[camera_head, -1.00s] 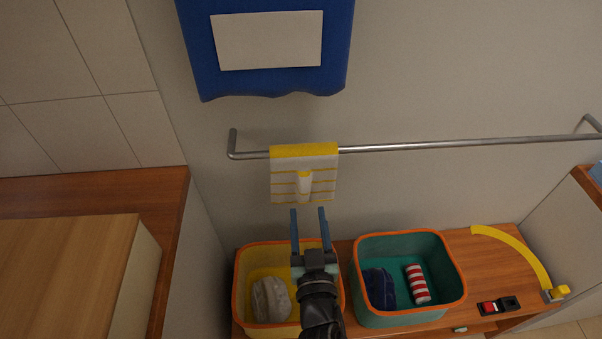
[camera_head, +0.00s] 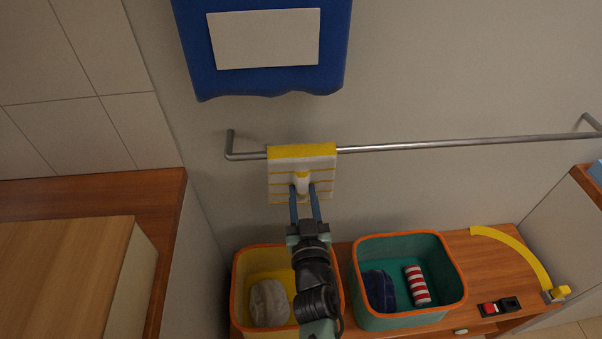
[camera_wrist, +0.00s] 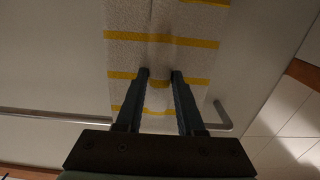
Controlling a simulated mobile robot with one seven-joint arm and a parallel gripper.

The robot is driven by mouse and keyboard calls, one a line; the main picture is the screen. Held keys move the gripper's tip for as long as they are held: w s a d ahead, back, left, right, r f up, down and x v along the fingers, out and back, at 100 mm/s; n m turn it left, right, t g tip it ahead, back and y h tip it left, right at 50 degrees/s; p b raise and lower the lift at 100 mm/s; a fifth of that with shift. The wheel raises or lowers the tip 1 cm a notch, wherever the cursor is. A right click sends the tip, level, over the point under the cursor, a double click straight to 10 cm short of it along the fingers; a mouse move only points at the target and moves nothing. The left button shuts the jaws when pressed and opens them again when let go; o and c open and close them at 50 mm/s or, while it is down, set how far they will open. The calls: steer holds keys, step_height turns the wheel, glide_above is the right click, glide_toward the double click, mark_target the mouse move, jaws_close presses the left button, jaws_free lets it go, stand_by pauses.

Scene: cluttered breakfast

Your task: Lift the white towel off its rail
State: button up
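The white towel (camera_head: 281,178) with yellow stripes hangs folded over the left part of the metal rail (camera_head: 440,144). A small raised pale tab or fold (camera_head: 302,181) stands out from its front. My gripper (camera_head: 303,188) is in front of the towel's lower half, its two fingers apart on either side of this raised part. In the wrist view the towel (camera_wrist: 130,55) fills the top middle, and my open gripper (camera_wrist: 160,76) has its tips close to the cloth. I cannot tell whether they touch it.
Below stand a yellow bin (camera_head: 239,292) holding a grey cloth (camera_head: 269,302) and a teal bin (camera_head: 408,317) holding a dark blue cloth (camera_head: 380,290) and a red-striped roll (camera_head: 417,285). A blue hanging (camera_head: 335,60) is above the rail. A wooden counter (camera_head: 60,270) is at left.

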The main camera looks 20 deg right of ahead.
mark_target(302, 169)
jaws_close()
steer(key=shift+r, duration=0.15)
steer(key=shift+r+p, duration=3.2)
steer(key=shift+r, duration=0.1)
steer(key=shift+f+p+v, duration=0.15)
steer(key=shift+p+v, duration=0.05)
steer(key=shift+v, duration=0.65)
steer(key=shift+f+p+v, duration=0.15)
steer(key=shift+v, duration=0.65)
steer(key=shift+p+v, duration=0.3)
steer(key=shift+v, duration=2.65)
steer(key=shift+f, duration=0.1)
